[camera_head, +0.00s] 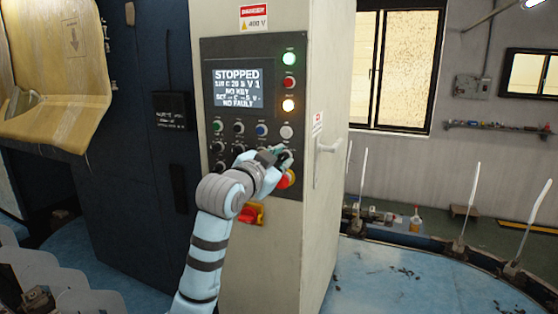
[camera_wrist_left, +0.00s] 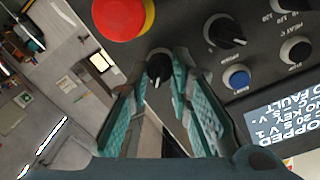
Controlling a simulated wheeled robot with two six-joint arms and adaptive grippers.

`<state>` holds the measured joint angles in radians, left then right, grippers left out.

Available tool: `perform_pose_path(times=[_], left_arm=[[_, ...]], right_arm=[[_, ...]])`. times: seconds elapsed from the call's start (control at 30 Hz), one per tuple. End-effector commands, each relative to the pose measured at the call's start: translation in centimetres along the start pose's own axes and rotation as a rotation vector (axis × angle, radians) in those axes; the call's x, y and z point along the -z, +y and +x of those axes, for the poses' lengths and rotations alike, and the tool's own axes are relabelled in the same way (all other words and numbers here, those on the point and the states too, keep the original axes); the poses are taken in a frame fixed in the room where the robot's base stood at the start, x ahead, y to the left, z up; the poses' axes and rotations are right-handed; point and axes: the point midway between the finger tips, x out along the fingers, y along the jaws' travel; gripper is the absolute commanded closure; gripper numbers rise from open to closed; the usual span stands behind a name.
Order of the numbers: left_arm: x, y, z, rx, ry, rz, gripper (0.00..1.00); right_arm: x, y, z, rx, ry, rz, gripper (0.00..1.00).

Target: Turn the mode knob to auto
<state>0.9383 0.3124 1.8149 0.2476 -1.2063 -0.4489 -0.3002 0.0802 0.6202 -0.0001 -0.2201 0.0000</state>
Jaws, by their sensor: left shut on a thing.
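The grey control panel (camera_head: 262,80) carries a lit screen (camera_head: 238,88) reading STOPPED, NO KEY and NO FAULT. My left gripper (camera_head: 281,156) is at the panel's lower right and hides the knob there in the head view. In the left wrist view, the gripper (camera_wrist_left: 165,72) is shut on a black knob (camera_wrist_left: 158,67) with a pale ring, one finger on each side. Its label is hidden, so I cannot read its setting or name. Another black knob (camera_wrist_left: 226,32) sits beside it. My right gripper is not in view.
A red emergency stop button (camera_head: 287,179) is right below the gripper, with its yellow base. A blue button (camera_wrist_left: 236,78) and several small knobs are close by. A red and yellow switch (camera_head: 251,215) is lower on the cabinet.

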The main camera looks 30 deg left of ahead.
Motion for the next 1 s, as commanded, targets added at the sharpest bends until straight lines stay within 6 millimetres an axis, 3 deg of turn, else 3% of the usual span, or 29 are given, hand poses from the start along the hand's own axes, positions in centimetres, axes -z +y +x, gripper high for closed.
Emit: perform_pose_path(times=[0.23,0.27,0.37,0.73,0.87,1.0], left_arm=[[0.1,0.0,0.0,0.001,0.001,0.0,1.0],[0.1,0.0,0.0,0.001,0.001,0.0,0.77],[0.0,0.0,0.0,0.001,0.001,0.0,0.61],[0.0,-0.1,-0.6,0.002,0.0,-0.001,0.6],[0.0,-0.1,-3.1,0.003,0.002,0.002,0.6],[0.1,-0.1,-7.1,0.003,0.003,0.004,0.6]], right_arm=[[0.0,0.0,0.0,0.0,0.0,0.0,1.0],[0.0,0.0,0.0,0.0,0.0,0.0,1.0],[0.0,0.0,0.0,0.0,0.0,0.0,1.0],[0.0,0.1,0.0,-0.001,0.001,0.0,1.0],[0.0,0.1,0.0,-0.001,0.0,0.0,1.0],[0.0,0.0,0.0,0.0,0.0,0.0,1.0]])
